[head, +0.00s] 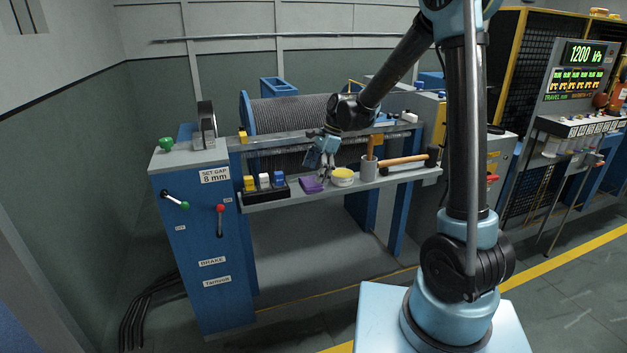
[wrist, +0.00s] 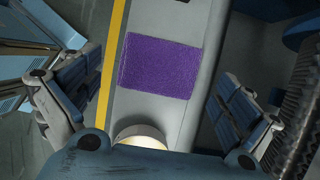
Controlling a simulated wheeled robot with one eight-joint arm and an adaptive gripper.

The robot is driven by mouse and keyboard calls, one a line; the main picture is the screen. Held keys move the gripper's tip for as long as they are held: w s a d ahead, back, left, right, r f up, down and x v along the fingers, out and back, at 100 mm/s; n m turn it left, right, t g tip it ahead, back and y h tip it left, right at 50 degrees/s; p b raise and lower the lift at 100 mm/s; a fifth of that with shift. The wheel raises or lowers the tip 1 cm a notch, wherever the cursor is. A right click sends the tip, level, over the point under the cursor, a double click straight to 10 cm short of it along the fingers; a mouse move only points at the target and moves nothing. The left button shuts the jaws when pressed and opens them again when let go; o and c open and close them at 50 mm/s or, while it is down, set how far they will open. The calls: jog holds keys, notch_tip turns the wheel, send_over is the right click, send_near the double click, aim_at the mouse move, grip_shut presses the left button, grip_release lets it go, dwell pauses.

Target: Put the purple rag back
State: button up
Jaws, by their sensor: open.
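The purple rag (head: 312,184) lies flat on the narrow grey shelf (head: 278,201) in front of the winch drum. In the wrist view the rag (wrist: 160,66) lies between my open fingers, below them, with clear space on both sides. My gripper (head: 322,172) is open and empty, just above the shelf near the rag. In the wrist view my gripper (wrist: 150,115) shows its two fingers spread wide at left and right. Nothing covers the rag in the wrist view.
A yellow-and-white round tin (head: 343,178) stands right beside the rag. A black tray with coloured blocks (head: 266,191) is to its left. A grey cup (head: 369,169) with a wooden handle and a hammer (head: 405,160) lie to the right. The winch drum (head: 290,111) rises behind.

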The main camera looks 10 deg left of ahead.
jog(key=v, duration=1)
jog(key=s+d+r+n+t, duration=0.1)
jog(key=s+d, duration=0.1)
jog(key=d, duration=0.4)
jog(key=s+d+r+n, duration=0.1)
jog(key=s+d+n, duration=0.15)
jog(key=d, duration=0.35)
jog(key=s+d+f+n+t+h, duration=0.1)
jog(key=s+d+f+n, duration=0.3)
jog(key=s+d, duration=0.7)
jog(key=s+d+f+n+t+h, duration=0.2)
jog(key=s+d+f, duration=0.4)
jog(key=s+d, duration=0.5)
jog(key=shift+d+f+n+t+h, duration=0.3)
jog(key=shift+d+n+h, duration=0.2)
jog(key=shift+d+n, duration=0.6)
jog(key=shift+w, duration=0.1)
jog(key=shift+c, duration=0.4)
